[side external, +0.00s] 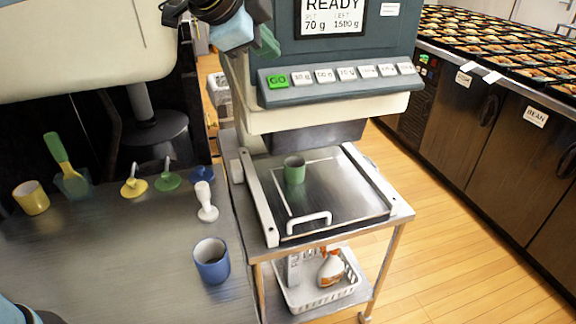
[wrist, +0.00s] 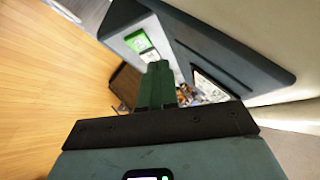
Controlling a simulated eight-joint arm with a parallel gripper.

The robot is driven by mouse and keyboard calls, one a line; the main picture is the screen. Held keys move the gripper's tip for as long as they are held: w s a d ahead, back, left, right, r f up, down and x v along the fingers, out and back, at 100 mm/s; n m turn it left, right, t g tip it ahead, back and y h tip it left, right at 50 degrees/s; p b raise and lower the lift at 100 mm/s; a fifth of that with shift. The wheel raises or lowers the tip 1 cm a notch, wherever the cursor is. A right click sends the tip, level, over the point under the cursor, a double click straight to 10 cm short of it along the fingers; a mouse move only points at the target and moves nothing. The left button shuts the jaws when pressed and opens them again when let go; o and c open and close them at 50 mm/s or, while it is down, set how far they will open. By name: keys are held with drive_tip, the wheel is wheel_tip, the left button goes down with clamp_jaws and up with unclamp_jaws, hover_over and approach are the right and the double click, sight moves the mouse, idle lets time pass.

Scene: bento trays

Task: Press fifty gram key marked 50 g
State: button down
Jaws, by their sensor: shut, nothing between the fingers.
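The dispenser's key row (side external: 340,80) runs along a sloped dark panel, with a green GO key (side external: 278,81) at its left end and several white gram keys to its right. The white labels are blurred; the third key from the left (side external: 325,76) may read 50 g, but I cannot be sure. My gripper (side external: 267,42) is shut and empty, above and left of the GO key in the side view. In the wrist view its green fingers (wrist: 157,85) point toward the panel, with the green key (wrist: 136,42) and a white key (wrist: 150,56) just beyond the tips. Other keys are hidden there.
The display (side external: 332,18) reads READY, 70 g and 1500 g. A green cup (side external: 294,170) stands on the metal platform below the dispenser. A blue cup (side external: 211,261), yellow cup (side external: 31,198) and several tools sit on the left counter. Filled trays (side external: 490,40) line the right.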

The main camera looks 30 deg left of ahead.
sight(325, 76)
drive_tip(key=w+d+r+m, duration=0.2)
drive_tip(key=d+m, duration=0.1)
drive_tip(key=d, duration=0.2)
drive_tip(key=w+d+r+m+h, duration=0.1)
drive_tip(key=w+d+r+m, duration=0.1)
drive_tip(key=d, duration=0.3)
drive_tip(key=shift+w+d+r+m+t, duration=0.2)
drive_tip(key=shift+d+m+t, duration=0.2)
drive_tip(key=shift+m, duration=0.2)
drive_tip(key=shift+w+a+f, duration=0.5)
drive_tip(key=shift+a+f, duration=0.05)
drive_tip(key=shift+f, duration=0.75)
drive_tip(key=shift+w+a+f, duration=0.5)
drive_tip(key=shift+f, duration=0.75)
drive_tip(key=shift+w+a+f, duration=0.5)
drive_tip(key=shift+a+f, duration=0.05)
drive_tip(key=shift+f, duration=0.75)
drive_tip(key=shift+a+f, duration=0.1)
drive_tip(key=shift+w+a+f, duration=0.1)
drive_tip(key=shift+w+f, duration=0.05)
drive_tip(key=shift+f, duration=0.1)
drive_tip(key=shift+w+a+f, duration=0.1)
drive_tip(key=shift+w+f, duration=0.05)
drive_tip(key=shift+f, duration=0.2)
drive_tip(key=shift+r, duration=0.1)
drive_tip(key=shift+s+d+r, duration=0.3)
drive_tip(key=shift+s+r, duration=0.05)
drive_tip(key=shift+r, duration=0.3)
